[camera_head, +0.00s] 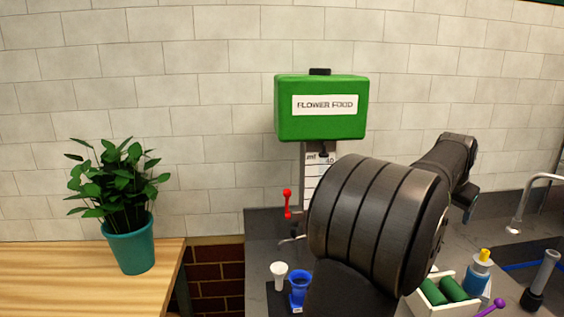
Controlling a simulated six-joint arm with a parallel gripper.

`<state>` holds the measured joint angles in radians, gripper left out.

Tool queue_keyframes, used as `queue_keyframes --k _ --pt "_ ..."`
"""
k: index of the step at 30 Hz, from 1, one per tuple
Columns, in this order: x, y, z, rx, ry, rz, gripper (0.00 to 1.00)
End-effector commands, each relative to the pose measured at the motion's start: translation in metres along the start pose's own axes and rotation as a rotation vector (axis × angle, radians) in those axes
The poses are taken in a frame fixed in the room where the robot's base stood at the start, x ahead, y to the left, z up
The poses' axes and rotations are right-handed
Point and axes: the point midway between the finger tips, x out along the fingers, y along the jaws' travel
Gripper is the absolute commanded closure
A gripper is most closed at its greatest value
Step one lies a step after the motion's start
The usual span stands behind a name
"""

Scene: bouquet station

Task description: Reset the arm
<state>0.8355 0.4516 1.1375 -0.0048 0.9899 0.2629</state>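My black arm fills the centre right of the head view. It rises from the bottom, bends at a thick ribbed joint, and reaches back to the right towards the wall. Its far end hangs low above the dark counter (268,228). My gripper's fingers are hidden or too unclear to make out, so its opening and any hold do not show.
A green flower food box (322,122) stands behind the arm, with a red lever (287,204) below. A potted plant (130,245) stands left.

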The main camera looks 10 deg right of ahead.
Motion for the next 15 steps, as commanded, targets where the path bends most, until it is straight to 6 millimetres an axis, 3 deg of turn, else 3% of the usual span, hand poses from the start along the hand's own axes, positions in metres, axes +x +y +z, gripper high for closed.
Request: queue_keyframes --k 15 --pt "-0.039 -0.087 0.045 0.023 0.004 0.013 0.25"
